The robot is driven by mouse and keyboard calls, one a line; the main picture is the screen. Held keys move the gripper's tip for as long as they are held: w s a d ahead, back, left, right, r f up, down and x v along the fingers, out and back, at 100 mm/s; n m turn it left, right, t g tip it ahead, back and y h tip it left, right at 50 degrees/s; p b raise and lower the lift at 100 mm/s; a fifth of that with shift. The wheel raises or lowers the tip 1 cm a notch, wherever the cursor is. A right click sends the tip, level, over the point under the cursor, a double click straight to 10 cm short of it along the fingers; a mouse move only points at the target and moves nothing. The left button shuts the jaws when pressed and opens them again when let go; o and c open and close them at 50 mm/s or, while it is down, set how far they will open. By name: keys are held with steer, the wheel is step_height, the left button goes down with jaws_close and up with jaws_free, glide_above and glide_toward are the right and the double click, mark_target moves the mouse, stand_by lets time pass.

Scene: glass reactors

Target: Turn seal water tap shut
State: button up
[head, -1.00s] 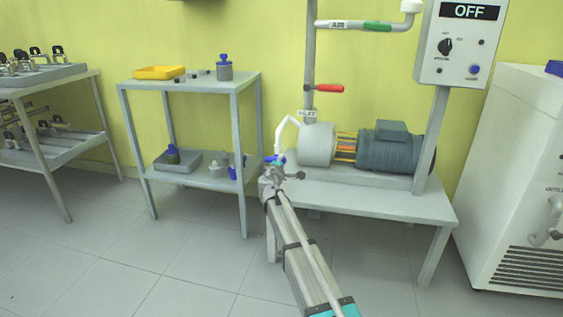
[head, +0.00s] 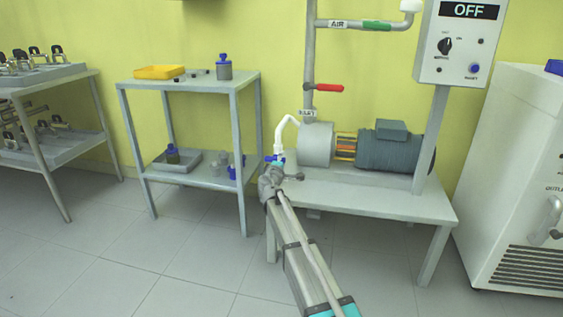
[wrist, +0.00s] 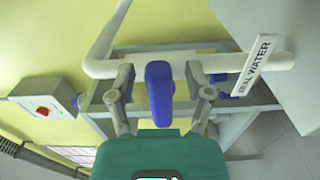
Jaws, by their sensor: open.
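The seal water tap's blue handle (wrist: 159,85) shows in the wrist view in front of a white pipe (wrist: 225,62). In that picture the handle looks crosswise to the pipe. A white tag (wrist: 252,66) on the pipe reads SEAL WATER. My gripper (wrist: 158,92) is open, with one finger on each side of the handle and visible gaps to both. In the head view, my gripper (head: 279,170) is at the pump's left end, just below the blue handle (head: 273,158). My wrist partly hides the tap there.
The pump (head: 316,145) and its motor sit on a bench (head: 380,203). A red-handled valve (head: 328,88) and green-handled air valve (head: 376,26) are above. The control box (head: 459,45) reads OFF. A two-shelf table (head: 190,84) stands left; open floor lies in front.

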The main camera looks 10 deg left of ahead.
steer(key=shift+s, duration=0.1)
steer(key=s+a, duration=0.1)
steer(key=s, duration=1)
steer(key=shift+s+a, duration=0.15)
steer(key=shift+s, duration=0.25)
steer(key=s+d+f+m+g+h+p, duration=0.1)
steer(key=s+d+m+g+h+p, duration=0.2)
steer(key=d, duration=0.6)
steer(key=s+d+f+m+g+p, duration=0.1)
steer(key=s+d+m+g+p, duration=0.3)
steer(key=d, duration=0.5)
steer(key=s+d+f+m+g+h+p, duration=0.1)
steer(key=s+d+m+g+h+p, duration=0.15)
steer(key=s+d+m, duration=0.4)
steer(key=s+d+m+g+y+p, duration=0.1)
steer(key=s+d+g+y+p, duration=0.15)
steer(key=s, duration=0.35)
steer(key=s+d+r+m+g+y+p, duration=0.1)
steer(key=s+d+g+y+p, duration=0.15)
steer(key=s, duration=0.35)
steer(key=s+d+m+g+y+p, duration=0.1)
steer(key=s+d+g+y+p, duration=0.1)
steer(key=s+g+y, duration=0.3)
step_height(320, 180, up, 38)
steer(key=t+h+p, duration=0.1)
steer(key=h+p, duration=0.1)
steer(key=p, duration=3.5)
steer(key=shift+s+a+f+h+p, duration=0.15)
steer(key=shift+s+f+h+p, duration=0.05)
steer(key=shift+s+h+p, duration=0.15)
